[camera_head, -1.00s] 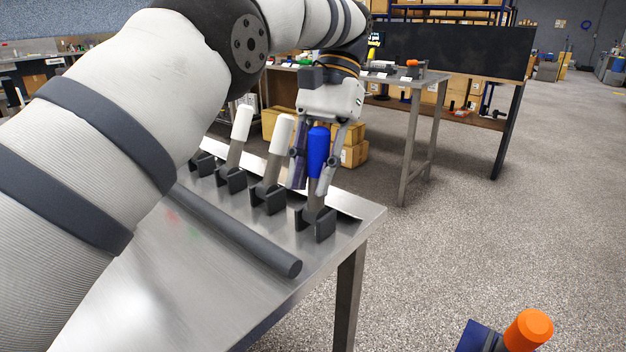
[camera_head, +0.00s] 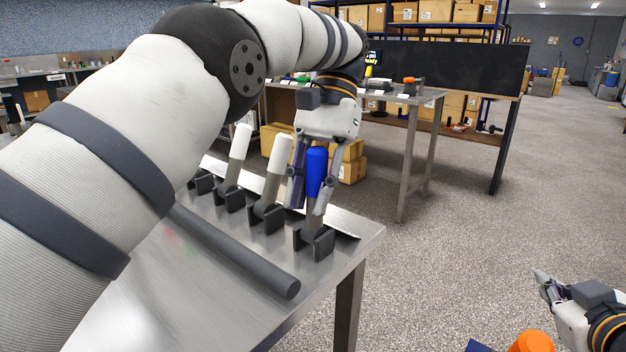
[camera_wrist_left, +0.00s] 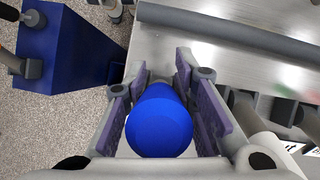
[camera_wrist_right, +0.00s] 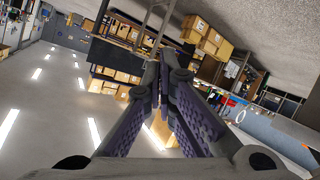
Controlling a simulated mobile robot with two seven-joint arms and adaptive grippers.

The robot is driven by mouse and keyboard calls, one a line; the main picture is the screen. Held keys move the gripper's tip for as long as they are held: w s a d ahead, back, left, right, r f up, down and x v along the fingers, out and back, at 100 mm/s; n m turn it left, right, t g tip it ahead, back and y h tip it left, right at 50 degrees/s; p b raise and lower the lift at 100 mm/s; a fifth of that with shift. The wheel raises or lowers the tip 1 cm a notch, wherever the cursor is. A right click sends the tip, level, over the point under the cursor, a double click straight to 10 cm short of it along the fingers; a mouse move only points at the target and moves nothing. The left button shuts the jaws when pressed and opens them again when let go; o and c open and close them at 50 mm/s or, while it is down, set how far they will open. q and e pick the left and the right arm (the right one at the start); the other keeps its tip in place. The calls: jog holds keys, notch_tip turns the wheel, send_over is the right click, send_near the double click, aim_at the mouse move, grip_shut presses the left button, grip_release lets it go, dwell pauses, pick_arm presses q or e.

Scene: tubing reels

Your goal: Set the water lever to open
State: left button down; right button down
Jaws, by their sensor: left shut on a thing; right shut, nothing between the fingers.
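A row of levers stands along the back edge of a metal bench (camera_head: 205,285). The lever nearest the right end has a blue handle (camera_head: 316,172) and a dark bracket; it stands nearly upright. No label naming the water lever is readable. My left gripper (camera_head: 309,203) points down and is shut on the blue handle, which also shows between the purple pads in the left wrist view (camera_wrist_left: 159,128). My right gripper (camera_head: 543,284) is shut and empty, off the bench at the lower right; its closed fingers show in the right wrist view (camera_wrist_right: 160,85).
White-handled levers (camera_head: 277,152) stand left of the blue one, the nearest close beside my left gripper. A dark round bar (camera_head: 240,250) lies along the bench in front of the brackets. Another table (camera_head: 425,97) and cardboard boxes stand behind. The floor at right is open.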

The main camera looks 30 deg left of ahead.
jog(key=s+a+r+n+y, duration=0.3)
jog(key=a+r+n+y, duration=0.1)
jog(key=a+r+n, duration=0.25)
jog(key=s+a+r+n+y, duration=0.4)
jog(key=a+r+n, duration=0.1)
jog(key=a+r, duration=0.15)
jog(key=s+a+r+n+g+y, duration=0.2)
jog(key=s+a+n+g+y, duration=0.1)
jog(key=s+a+n+g, duration=0.3)
jog(key=s+a+r+n+g+y, duration=0.2)
jog(key=s+a+n+g+y, duration=0.15)
jog(key=s+n, duration=0.4)
pick_arm(q)
jog(key=shift+d, duration=0.1)
pick_arm(e)
jog(key=w+x, duration=0.2)
jog(key=x, duration=0.9)
jog(key=shift+w+d+f+h, duration=0.25)
jog(key=shift+f+h, duration=0.2)
jog(key=shift+f, duration=0.4)
